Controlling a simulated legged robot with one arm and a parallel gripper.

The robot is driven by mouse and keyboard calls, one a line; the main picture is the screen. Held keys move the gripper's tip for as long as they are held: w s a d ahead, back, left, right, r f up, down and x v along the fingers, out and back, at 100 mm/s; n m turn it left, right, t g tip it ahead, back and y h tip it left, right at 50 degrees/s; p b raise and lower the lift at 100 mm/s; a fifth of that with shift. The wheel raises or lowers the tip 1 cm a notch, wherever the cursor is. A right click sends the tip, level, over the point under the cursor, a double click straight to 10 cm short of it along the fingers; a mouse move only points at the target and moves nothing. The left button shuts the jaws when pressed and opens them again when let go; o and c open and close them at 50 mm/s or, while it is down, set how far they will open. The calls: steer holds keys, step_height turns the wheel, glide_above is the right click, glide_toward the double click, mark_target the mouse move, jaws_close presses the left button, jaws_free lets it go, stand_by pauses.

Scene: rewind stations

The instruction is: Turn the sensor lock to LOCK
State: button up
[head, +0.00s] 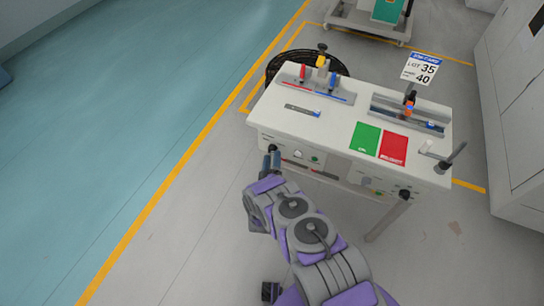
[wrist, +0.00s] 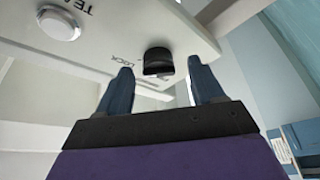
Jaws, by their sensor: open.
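The sensor lock is a black knob (wrist: 158,62) on the white front panel, beside the printed word LOCK, in the wrist view. My gripper (wrist: 163,84) is open, with its two blue-grey fingers apart. The knob appears between the fingertips in the picture; I cannot tell whether they touch it. In the head view the dark knob (head: 273,149) shows at the left end of the station's front panel, and my gripper (head: 271,162) is right at it. The knob's turn position cannot be read.
The white station table (head: 310,122) carries a green card (head: 365,138), a red card (head: 394,149) and clamp rails on top. A round white button (wrist: 58,24) is left of the knob. Grey cabinets (head: 515,100) stand at right. Floor at left is clear.

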steer(key=b+v, duration=0.2)
steer(key=v, duration=0.8)
steer(key=shift+s+f, duration=0.1)
steer(key=shift+s, duration=0.05)
stand_by(0.5)
